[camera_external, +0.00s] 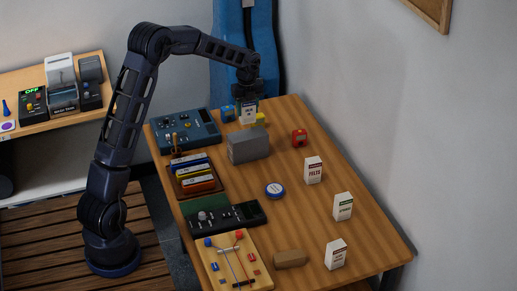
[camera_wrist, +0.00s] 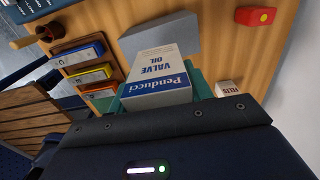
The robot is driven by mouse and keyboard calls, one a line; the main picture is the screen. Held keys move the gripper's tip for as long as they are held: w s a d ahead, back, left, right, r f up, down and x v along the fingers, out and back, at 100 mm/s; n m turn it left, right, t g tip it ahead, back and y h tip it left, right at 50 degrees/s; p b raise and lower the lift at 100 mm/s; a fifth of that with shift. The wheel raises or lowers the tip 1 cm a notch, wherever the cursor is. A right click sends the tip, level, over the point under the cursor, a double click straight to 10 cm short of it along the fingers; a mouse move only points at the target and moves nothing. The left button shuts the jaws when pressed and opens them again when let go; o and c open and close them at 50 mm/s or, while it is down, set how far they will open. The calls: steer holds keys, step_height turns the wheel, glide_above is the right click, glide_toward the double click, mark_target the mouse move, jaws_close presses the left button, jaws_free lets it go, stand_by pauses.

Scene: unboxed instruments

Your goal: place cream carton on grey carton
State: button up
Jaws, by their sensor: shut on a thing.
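The cream carton (camera_external: 248,115), a small box with blue and white panels and "Penducci Valve Oil" lettering, is held in my gripper (camera_external: 246,98). In the wrist view the cream carton (camera_wrist: 157,72) sits between the teal fingers, its printed side facing the camera. The grey carton (camera_external: 248,146), a plain block, lies on the table just below the held carton in the external view. In the wrist view the grey carton (camera_wrist: 160,34) is partly hidden behind the cream one. The two look apart; the exact height between them cannot be told.
A red box (camera_external: 299,138) stands right of the grey carton, and a round blue-white tin (camera_external: 275,190) in front. Several white cartons (camera_external: 313,170) line the table's right side. A blue device (camera_external: 186,131) and a coloured-box tray (camera_external: 195,178) are left.

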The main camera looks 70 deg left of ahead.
mark_target(247, 121)
steer(key=shift+f, duration=3)
steer(key=o, duration=1)
steer(key=shift+f, duration=0.1)
